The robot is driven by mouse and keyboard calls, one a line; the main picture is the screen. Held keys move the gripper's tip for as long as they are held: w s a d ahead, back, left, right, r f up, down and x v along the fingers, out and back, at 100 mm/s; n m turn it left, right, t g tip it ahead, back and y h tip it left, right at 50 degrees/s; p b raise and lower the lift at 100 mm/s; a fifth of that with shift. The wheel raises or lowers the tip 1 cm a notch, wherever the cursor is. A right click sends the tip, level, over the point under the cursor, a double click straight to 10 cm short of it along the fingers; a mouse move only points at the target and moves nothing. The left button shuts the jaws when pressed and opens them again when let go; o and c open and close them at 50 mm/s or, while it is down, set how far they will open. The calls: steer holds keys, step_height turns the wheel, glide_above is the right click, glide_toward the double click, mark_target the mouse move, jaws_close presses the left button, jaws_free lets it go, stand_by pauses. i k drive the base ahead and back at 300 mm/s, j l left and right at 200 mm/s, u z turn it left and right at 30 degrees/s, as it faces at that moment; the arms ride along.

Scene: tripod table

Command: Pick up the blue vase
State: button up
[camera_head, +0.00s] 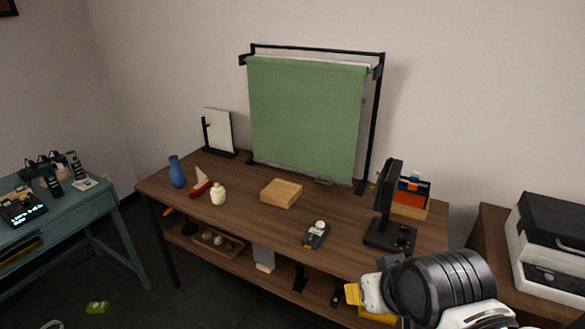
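The blue vase (177,171) stands upright near the left end of the brown wooden table (240,180). It has a rounded body and a narrow neck. My gripper (358,294) is at the lower right, low by the table's front edge. It is far to the right of the vase and apart from it. Its fingers are small and partly hidden, so I cannot tell whether they are open or shut.
Near the vase are a red-and-white toy boat (200,184) and a cream jar (218,194). A wooden block (281,193), a handheld device (315,235) and a black monitor stand (389,205) sit farther right. A green backdrop (305,118) rises behind. A teal desk (70,215) is left.

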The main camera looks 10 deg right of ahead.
mark_target(177, 174)
steer(key=i+j+u, duration=0.6)
steer(key=i+u, duration=0.15)
steer(key=i, duration=0.25)
steer(key=i+j+u, duration=0.1)
steer(key=i+u, duration=0.3)
steer(key=i, duration=0.15)
